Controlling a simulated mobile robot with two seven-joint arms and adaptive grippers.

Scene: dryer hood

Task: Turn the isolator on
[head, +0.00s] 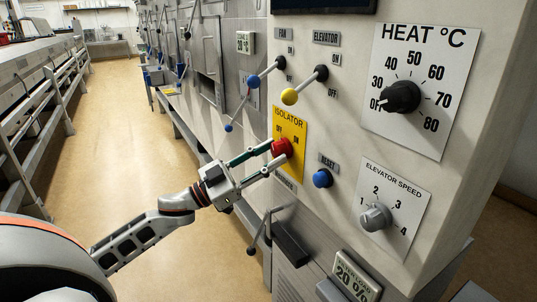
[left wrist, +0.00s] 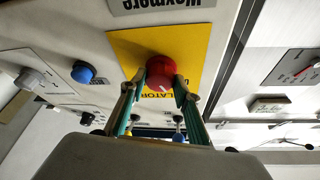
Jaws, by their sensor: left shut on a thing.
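The isolator is a red knob (head: 283,147) on a yellow plate (head: 290,120) marked ISOLATOR, with two small position labels above the knob, the right one reading ON. My left gripper (head: 277,153) is shut on the red knob, a finger on each side of it. In the left wrist view the red knob (left wrist: 160,70) sits between the fingertips of my left gripper (left wrist: 160,87), against the yellow plate (left wrist: 200,48). A pale mark shows on the knob's face there; I cannot tell which label it points to. My right gripper is not in view.
A blue RESET button (head: 322,178) is close right of the knob. Levers with a yellow ball (head: 290,97) and a blue ball (head: 253,81) stick out above. A heat dial (head: 401,97) and speed dial (head: 376,217) are further right. Clear floor (head: 120,130) lies left.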

